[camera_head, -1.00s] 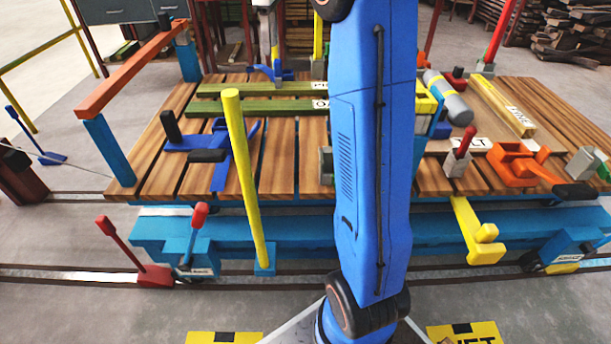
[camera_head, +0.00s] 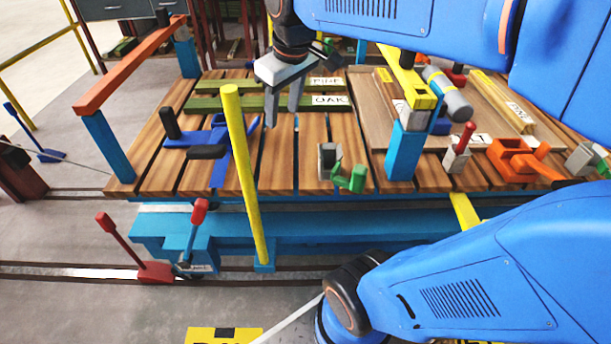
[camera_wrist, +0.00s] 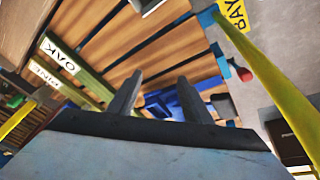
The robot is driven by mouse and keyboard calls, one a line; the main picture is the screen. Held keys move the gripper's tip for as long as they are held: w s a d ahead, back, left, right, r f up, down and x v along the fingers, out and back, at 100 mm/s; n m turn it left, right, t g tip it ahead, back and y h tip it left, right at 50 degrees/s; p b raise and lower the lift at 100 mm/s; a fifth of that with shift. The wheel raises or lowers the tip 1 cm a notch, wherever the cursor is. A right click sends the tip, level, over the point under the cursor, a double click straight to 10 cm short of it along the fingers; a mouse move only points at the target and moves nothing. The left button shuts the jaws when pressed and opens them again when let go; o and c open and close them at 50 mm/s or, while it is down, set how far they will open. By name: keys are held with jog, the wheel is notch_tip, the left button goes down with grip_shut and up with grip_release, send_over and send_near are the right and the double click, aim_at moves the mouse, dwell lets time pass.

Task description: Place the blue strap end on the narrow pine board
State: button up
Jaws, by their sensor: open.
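A blue piece with black grips (camera_head: 215,148), which looks like the blue strap end, lies on the left of the slatted deck. In the wrist view the blue piece (camera_wrist: 190,100) shows beyond and between my fingertips, partly hidden by one finger. A narrow green board with a PINE label (camera_head: 240,86) lies across the back of the deck. A similar OAK board (camera_head: 225,103) lies just in front of it. My gripper (camera_head: 284,106) is open and empty, pointing down. In the head view its fingers overlap the OAK board, right of the blue piece; its height is unclear.
A yellow post (camera_head: 244,170) rises at the deck's front. A blue post with a yellow top (camera_head: 405,148), a grey roller (camera_head: 447,95) and an orange clamp (camera_head: 518,157) are at the right. A small green clamp (camera_head: 348,178) sits at the front edge.

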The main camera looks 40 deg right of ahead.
jog(key=s+a+f+m+t, duration=0.1)
jog(key=s+a+f+m, duration=0.1)
jog(key=s+f, duration=0.7)
jog(key=s, duration=0.3)
jog(key=shift+s+a+f+m, duration=0.15)
jog(key=shift+a+f+m, duration=0.15)
jog(key=shift+f+m, duration=0.1)
dwell(0.3)
